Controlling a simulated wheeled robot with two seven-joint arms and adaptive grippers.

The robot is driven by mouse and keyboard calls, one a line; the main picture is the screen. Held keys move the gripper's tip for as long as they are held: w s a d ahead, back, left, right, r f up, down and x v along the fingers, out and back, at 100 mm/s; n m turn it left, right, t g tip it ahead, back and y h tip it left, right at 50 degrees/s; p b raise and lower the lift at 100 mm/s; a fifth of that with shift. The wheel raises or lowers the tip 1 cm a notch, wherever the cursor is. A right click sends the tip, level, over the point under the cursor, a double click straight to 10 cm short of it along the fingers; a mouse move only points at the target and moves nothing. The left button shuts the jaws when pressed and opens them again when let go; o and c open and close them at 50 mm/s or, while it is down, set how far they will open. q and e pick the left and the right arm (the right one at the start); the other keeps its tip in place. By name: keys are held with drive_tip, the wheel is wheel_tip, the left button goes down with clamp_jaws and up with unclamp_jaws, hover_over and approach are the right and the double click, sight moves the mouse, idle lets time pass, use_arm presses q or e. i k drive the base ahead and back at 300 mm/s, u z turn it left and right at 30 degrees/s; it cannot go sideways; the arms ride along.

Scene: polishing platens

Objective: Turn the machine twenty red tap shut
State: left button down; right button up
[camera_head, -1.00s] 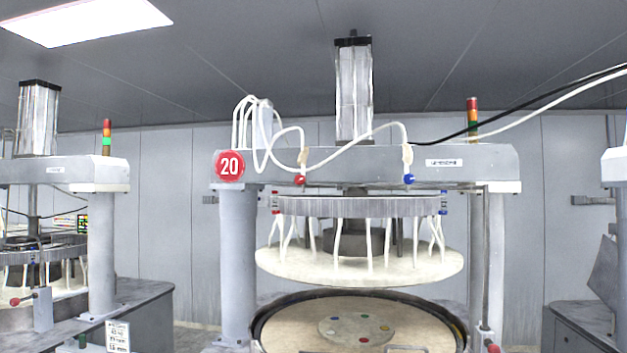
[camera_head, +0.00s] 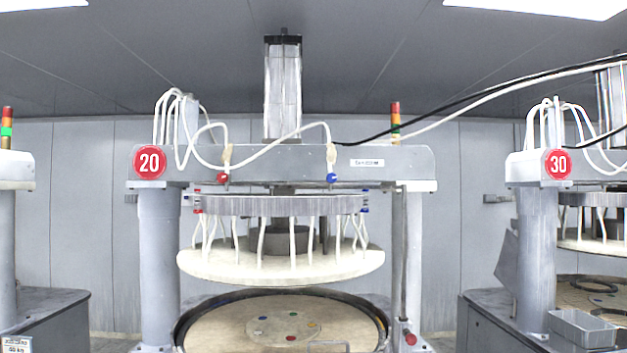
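Machine twenty stands in the middle of the head view, marked by a round red sign with 20 (camera_head: 149,162). Its red tap (camera_head: 222,178) hangs under the crossbeam at the left end of a white hose. A blue tap (camera_head: 332,178) hangs to the right on the same beam. The red tap is too small to tell how its handle is turned. Neither of my grippers shows in the view.
The raised upper plate (camera_head: 280,266) hangs above the round lower platen (camera_head: 230,325). A red knob (camera_head: 410,338) sits at the front right post. Machine thirty, with its sign (camera_head: 558,163), stands at the right with a grey bin (camera_head: 582,328).

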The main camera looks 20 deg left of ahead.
sight(222, 178)
drive_tip(key=z, duration=0.2)
drive_tip(key=i, duration=2.15)
drive_tip(key=u, duration=2.05)
